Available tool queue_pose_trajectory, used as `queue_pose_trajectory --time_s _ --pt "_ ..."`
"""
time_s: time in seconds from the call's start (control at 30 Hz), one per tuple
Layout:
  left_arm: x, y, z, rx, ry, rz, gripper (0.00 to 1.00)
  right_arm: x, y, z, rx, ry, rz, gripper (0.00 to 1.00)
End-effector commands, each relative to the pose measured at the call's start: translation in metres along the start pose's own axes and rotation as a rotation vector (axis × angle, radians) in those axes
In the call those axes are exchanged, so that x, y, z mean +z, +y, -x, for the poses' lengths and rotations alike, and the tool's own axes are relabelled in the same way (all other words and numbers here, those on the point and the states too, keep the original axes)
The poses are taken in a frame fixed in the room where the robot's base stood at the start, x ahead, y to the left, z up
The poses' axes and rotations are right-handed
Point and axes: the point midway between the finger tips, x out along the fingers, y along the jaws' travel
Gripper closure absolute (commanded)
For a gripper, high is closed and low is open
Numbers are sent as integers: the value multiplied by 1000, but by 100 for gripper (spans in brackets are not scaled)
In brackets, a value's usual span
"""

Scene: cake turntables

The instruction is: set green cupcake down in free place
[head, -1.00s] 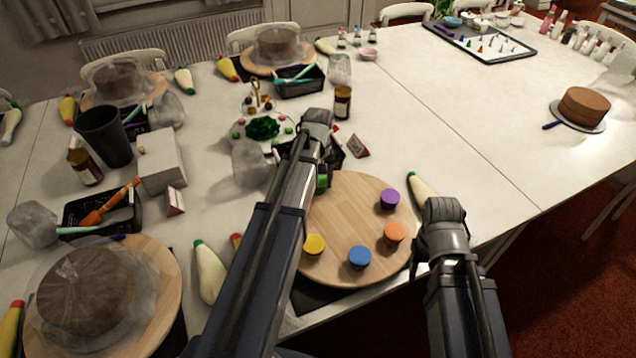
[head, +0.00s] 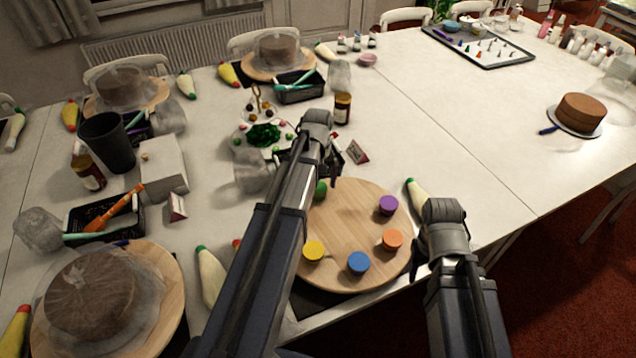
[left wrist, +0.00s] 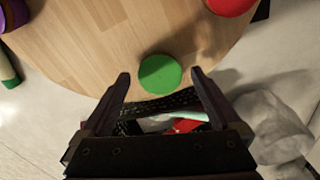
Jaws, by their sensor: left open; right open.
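The green cupcake (head: 320,190) stands on the far edge of the round wooden turntable (head: 352,222), partly hidden by my left arm in the head view. In the left wrist view the green cupcake (left wrist: 160,74) shows its round top just beyond and between the fingertips. My left gripper (head: 333,170) is open above it, with a gap visible on both sides of the cupcake (left wrist: 160,88). My right gripper (head: 426,262) is open and empty beside the turntable's right edge; its fingers are mostly hidden.
The turntable also bears purple (head: 388,205), orange (head: 392,240), blue (head: 358,263) and yellow (head: 313,250) cupcakes. A red cupcake (left wrist: 230,4) shows in the left wrist view. A piping bag (head: 416,192) lies to the right. The turntable's middle is bare.

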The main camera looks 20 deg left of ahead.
Motion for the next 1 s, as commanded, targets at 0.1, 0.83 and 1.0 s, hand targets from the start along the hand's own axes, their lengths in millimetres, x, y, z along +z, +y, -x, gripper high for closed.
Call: queue_pose_trajectory --time_s 0.1,0.83,1.0 --pt "0 0 25 0 0 0 3 2 2 25 0 0 0 50" --pt "1 0 96 0 0 -3 3 6 9 96 0 0 0 50" --pt "47 26 96 -15 -2 -148 3 6 9 95 0 0 0 50"
